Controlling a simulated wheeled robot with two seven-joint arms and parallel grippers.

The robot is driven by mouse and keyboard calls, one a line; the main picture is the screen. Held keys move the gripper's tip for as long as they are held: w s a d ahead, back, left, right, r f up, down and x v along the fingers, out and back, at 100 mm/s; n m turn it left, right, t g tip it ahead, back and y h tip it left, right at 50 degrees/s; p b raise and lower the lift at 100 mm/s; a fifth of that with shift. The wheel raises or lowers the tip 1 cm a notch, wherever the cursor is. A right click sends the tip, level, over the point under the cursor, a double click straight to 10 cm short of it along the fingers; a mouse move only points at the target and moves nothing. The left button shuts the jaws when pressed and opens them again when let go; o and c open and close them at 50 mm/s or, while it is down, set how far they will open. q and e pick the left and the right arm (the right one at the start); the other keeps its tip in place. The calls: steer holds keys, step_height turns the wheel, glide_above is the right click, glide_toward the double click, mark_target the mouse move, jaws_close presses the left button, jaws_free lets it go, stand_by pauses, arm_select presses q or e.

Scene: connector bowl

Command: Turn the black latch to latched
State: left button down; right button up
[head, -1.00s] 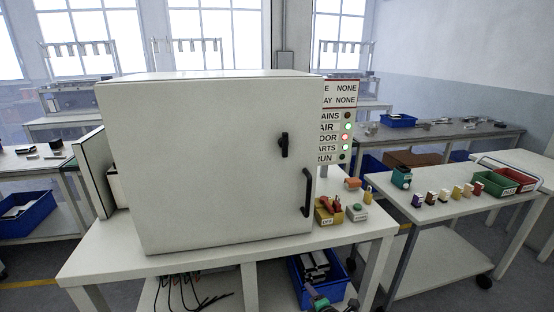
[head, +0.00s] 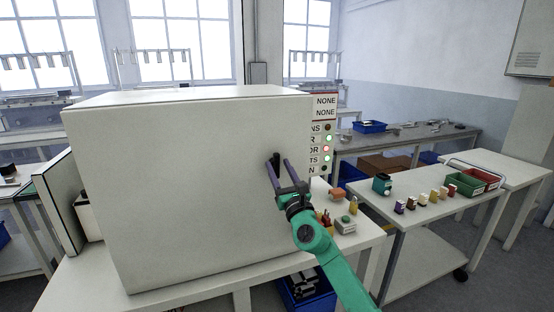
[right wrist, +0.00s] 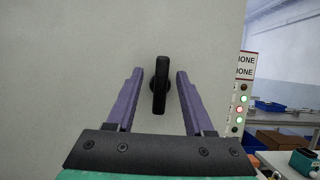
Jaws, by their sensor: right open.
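The black latch (right wrist: 160,85) is on the front face of the white cabinet door (head: 190,190). In the right wrist view its handle stands upright, nearly vertical. In the head view the latch (head: 276,160) shows between my right gripper's fingertips and is partly covered. My right gripper (head: 277,170) is open, its two purple fingers pointing at the door. In the right wrist view the fingers (right wrist: 158,80) are on either side of the latch, with a gap on both sides. The cabinet's bar handle is hidden behind my right arm in the head view. My left gripper is out of view.
A sign panel with indicator lights (head: 325,140) stands right of the cabinet. A side table (head: 420,215) holds several coloured connectors and green and red trays.

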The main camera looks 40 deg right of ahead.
steer(key=shift+w+d+r, duration=0.25)
steer(key=shift+w+r, duration=0.05)
steer(key=shift+w, duration=0.3)
steer(key=shift+w+d+r, duration=0.1)
steer(key=shift+w+d, duration=0.05)
steer(key=shift+d, duration=0.05)
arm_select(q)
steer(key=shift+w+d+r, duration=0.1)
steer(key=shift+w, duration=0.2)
arm_select(e)
steer(key=shift+c, duration=0.3)
jaws_close()
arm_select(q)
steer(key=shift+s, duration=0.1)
